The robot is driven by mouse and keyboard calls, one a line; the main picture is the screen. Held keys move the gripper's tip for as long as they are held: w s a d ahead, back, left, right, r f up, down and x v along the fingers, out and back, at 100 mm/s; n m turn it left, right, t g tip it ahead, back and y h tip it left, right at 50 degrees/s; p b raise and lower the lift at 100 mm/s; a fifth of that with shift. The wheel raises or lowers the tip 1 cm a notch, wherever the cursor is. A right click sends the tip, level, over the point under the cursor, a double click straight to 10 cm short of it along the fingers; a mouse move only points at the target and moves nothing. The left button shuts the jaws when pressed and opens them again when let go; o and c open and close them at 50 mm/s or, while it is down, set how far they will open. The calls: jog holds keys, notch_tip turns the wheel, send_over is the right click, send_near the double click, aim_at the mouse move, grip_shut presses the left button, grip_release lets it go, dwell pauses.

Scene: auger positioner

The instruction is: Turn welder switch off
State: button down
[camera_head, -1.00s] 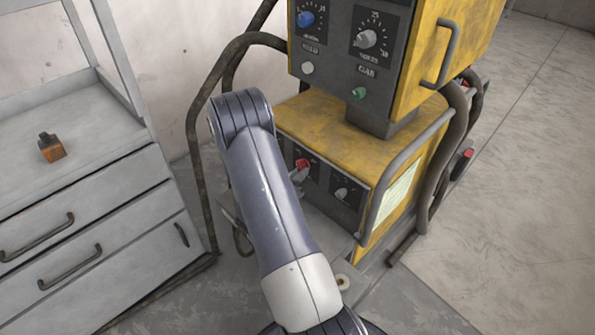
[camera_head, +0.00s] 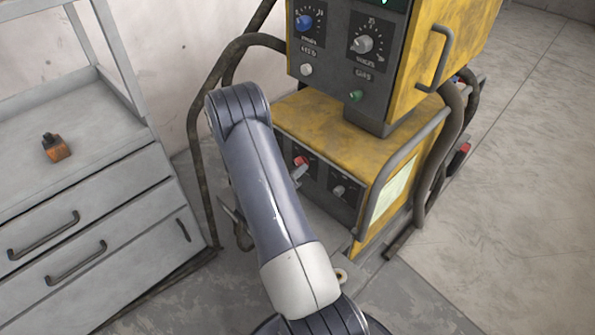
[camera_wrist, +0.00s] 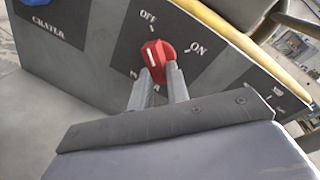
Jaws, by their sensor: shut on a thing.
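The welder (camera_head: 393,146) is a worn yellow machine with dark front panels. Its red power switch (camera_head: 300,161) is on the lower panel. In the wrist view the red switch (camera_wrist: 158,53) has a white mark on its face, with OFF printed above and ON to the upper right. The white mark runs nearly upright, roughly toward the OFF side; its exact setting is hard to tell. My gripper (camera_wrist: 161,72) is shut on the red switch, both grey fingertips at its lower edge. In the head view my arm hides most of my gripper.
A grey drawer cabinet (camera_head: 100,215) stands at the left with a small orange-and-black object (camera_head: 56,148) on top. A blue knob (camera_wrist: 35,2) is at the wrist view's upper left. Thick hoses (camera_head: 197,130) loop around the welder. Floor (camera_head: 510,200) is clear at right.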

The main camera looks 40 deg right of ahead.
jog(key=c, duration=1.4)
grip_release()
jog(key=shift+o, duration=0.2)
jog(key=v, duration=1.1)
jog(key=shift+p, duration=0.4)
jog(key=shift+d, duration=0.15)
jog(key=x, duration=1)
jog(key=shift+d+b, duration=0.35)
jog(key=shift+b, duration=0.1)
jog(key=shift+w, duration=0.1)
